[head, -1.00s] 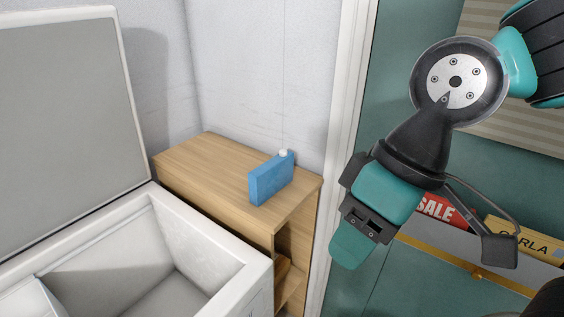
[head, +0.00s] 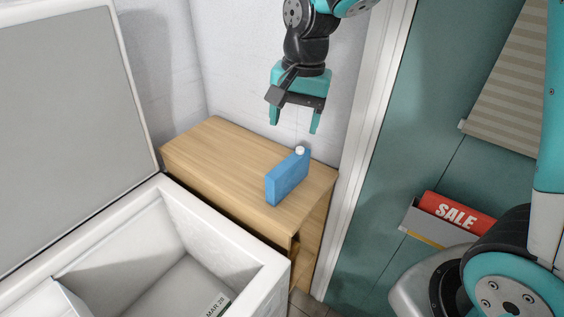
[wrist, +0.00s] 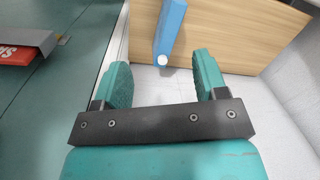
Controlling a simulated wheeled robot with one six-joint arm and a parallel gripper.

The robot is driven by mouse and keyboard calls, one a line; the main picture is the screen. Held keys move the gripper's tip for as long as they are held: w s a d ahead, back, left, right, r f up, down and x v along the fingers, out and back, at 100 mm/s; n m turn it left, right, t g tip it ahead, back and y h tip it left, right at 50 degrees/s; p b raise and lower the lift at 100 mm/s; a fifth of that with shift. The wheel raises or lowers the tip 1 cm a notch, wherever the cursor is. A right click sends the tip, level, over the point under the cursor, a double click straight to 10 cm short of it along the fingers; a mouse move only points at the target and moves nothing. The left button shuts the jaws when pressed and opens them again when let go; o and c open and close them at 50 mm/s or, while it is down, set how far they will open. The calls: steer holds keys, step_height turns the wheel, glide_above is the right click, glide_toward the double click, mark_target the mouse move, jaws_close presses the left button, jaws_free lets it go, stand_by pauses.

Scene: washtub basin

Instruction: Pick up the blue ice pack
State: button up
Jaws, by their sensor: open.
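The blue ice pack (head: 287,181) stands upright on the wooden cabinet top, with its white cap (head: 300,150) up at the back end. My gripper (head: 295,130) is open and empty, above the ice pack and slightly behind it, not touching it. In the wrist view the ice pack (wrist: 170,30) shows beyond the fingertips, its cap roughly between the two fingers of my gripper (wrist: 160,70). The far end of the ice pack is cut off by the top edge of the wrist view.
The wooden cabinet (head: 215,155) stands against the white wall. An open white chest freezer (head: 235,245) is at front left, its lid (head: 60,120) raised. A white door frame (head: 365,150) is close on the right. A red SALE sign (head: 457,214) sits in a holder further right.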

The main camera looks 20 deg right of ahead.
mark_target(289, 162)
steer(key=w+d+f+m+h+p, duration=0.1)
steer(key=w+d+f+m+p, duration=0.1)
steer(key=w+m, duration=0.35)
steer(key=shift+n, duration=0.25)
step_height(289, 162, down, 11)
steer(key=p, duration=0.2)
steer(key=shift+w+a+p, duration=0.15)
steer(key=shift+p, duration=0.2)
steer(key=shift+w+f+p, duration=0.15)
steer(key=shift+f+p, duration=1.25)
steer(key=shift+f, duration=1.45)
steer(key=shift+c, duration=0.2)
steer(key=c, duration=1.1)
steer(key=shift+c, duration=0.4)
steer(key=shift+r, duration=0.15)
